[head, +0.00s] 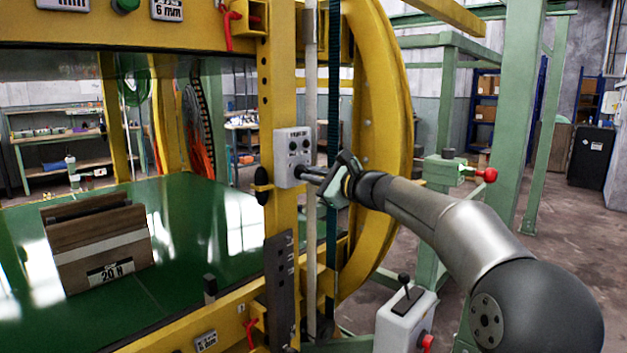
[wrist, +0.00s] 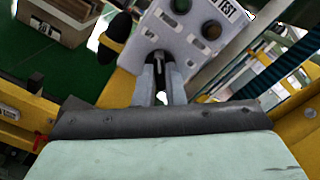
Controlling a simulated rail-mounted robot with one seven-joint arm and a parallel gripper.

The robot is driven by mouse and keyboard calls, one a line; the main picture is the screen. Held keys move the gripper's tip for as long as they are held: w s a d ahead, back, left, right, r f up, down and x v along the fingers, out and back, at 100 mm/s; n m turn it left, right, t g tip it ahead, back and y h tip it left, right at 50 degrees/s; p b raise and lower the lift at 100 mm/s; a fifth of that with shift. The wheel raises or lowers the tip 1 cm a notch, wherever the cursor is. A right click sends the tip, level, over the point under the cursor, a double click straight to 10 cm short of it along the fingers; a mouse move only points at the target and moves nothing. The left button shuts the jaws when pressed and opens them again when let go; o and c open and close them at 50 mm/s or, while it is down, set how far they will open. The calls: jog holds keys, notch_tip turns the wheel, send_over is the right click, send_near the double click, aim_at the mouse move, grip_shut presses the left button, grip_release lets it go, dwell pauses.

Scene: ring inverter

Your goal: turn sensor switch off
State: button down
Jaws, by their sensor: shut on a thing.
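The grey switch box (head: 293,158) is fixed to the yellow upright in the middle of the head view. It carries a label and several dark round holes or buttons. In the wrist view the box (wrist: 195,38) shows a label ending in "TEST". My gripper (head: 306,172) reaches it from the right, its fingertips at the lower part of the box. In the wrist view my gripper (wrist: 161,72) is shut on the small sensor switch (wrist: 159,57) at the box's lower corner. The fingers hide most of the switch, so its position is hard to tell.
A black knob (head: 262,185) sticks out left of the box. The yellow ring (head: 385,130) stands close behind my arm. A grey lever box (head: 404,318) stands below my arm.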

dwell(0.3)
jog(key=c, duration=1.5)
grip_release()
jog(key=shift+d, duration=0.1)
jog(key=b+v, duration=0.1)
jog(key=v, duration=1.6)
jog(key=shift+d+b, duration=0.15)
jog(key=shift+b, duration=0.2)
jog(key=shift+s, duration=0.1)
